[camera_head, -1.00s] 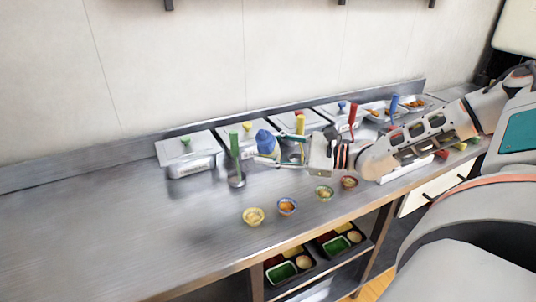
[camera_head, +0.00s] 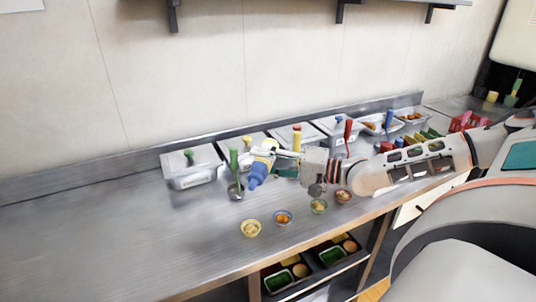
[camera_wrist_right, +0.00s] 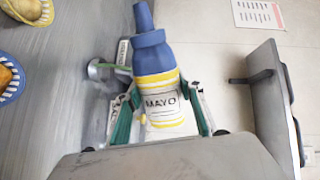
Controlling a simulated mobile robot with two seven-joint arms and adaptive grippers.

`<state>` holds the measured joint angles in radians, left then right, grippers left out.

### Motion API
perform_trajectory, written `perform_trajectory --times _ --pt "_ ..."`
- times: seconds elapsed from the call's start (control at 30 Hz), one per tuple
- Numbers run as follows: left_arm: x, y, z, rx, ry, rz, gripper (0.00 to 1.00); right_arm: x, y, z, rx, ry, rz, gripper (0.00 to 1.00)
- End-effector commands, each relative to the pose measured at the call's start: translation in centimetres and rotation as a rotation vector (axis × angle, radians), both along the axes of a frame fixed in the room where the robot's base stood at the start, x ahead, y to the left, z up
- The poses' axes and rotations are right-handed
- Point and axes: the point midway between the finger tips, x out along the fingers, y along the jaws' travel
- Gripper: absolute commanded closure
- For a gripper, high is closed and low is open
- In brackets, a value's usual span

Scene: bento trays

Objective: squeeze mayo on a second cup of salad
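My right gripper (camera_head: 283,164) is shut on the mayo bottle (camera_head: 263,163), a white bottle with yellow bands, a blue cap and a blue nozzle. In the head view the bottle is tilted, nozzle down and left, above the counter. The right wrist view shows the bottle (camera_wrist_right: 163,105) between my right gripper's green-padded fingers (camera_wrist_right: 160,118). A row of small cups stands along the counter's front: a yellow-rimmed cup (camera_head: 251,229) with pale contents, a blue-rimmed one (camera_head: 283,217) with orange contents, a green one (camera_head: 319,207) and a red one (camera_head: 343,196). The bottle is apart from them. My left gripper is out of view.
Lidded metal containers (camera_head: 192,167) line the counter's back. A green-handled ladle (camera_head: 234,160) stands just left of the bottle. Bento trays (camera_head: 279,276) sit on a shelf below the counter. The counter's left part (camera_head: 90,225) is clear.

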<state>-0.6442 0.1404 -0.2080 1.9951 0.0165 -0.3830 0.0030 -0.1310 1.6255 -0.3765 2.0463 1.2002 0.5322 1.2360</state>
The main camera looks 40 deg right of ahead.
Motion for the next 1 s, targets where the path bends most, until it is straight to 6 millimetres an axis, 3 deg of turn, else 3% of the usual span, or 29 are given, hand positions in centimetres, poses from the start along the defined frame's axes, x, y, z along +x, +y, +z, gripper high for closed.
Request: perform_trajectory --times 0.47,1.0 --pt "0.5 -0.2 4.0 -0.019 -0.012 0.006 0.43 -1.2 2.1 0.8 -0.302 -0.192 -0.003 0.67" --pt "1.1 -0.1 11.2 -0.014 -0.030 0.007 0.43 -2.4 3.9 0.5 -0.598 -0.368 -0.003 0.67"
